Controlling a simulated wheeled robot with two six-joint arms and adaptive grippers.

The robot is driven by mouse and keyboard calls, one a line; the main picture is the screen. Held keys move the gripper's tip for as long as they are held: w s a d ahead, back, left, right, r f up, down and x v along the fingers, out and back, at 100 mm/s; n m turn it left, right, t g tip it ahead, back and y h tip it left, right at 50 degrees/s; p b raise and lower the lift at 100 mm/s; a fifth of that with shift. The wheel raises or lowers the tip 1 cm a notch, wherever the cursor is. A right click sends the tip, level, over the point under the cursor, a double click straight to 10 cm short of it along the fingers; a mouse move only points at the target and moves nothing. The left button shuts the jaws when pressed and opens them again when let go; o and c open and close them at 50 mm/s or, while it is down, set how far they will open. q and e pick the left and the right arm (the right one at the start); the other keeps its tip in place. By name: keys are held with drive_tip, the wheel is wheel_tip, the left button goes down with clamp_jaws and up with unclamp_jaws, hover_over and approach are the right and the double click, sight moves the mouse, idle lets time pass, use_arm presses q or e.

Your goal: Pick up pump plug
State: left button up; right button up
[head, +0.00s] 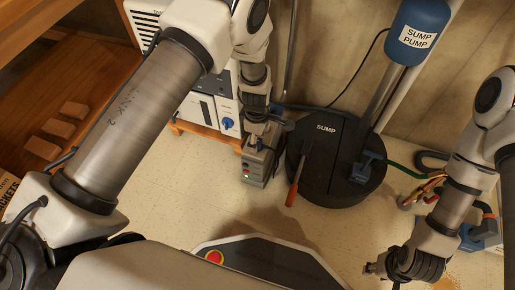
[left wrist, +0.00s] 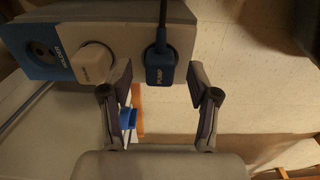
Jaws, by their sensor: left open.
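The pump plug (left wrist: 160,72) is blue with "PUMP" lettering and a dark cord, seen in the left wrist view. It sits in a grey outlet strip (left wrist: 120,42), beside a white plug (left wrist: 93,62). My left gripper (left wrist: 159,80) is open, its fingertips apart on either side of the plug, with a gap at each side. In the head view my left gripper (head: 268,128) is above the strip (head: 255,170), and the plug is hard to make out. My right gripper (head: 374,268) is low at the right, its jaws too small to judge.
A black sump lid (head: 325,170) with an orange-handled screwdriver (head: 294,185) lies right of the strip. The blue sump pump (head: 418,30) stands behind. A white unit (head: 203,108) on a wooden base is at left. Hoses (head: 430,185) lie at right. Pale floor (head: 165,190) is clear.

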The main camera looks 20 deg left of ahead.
use_arm(q)
drive_tip(key=shift+f, duration=0.85)
drive_tip(key=shift+r, duration=0.2)
use_arm(e)
drive_tip(key=shift+f, duration=0.35)
use_arm(q)
clamp_jaws()
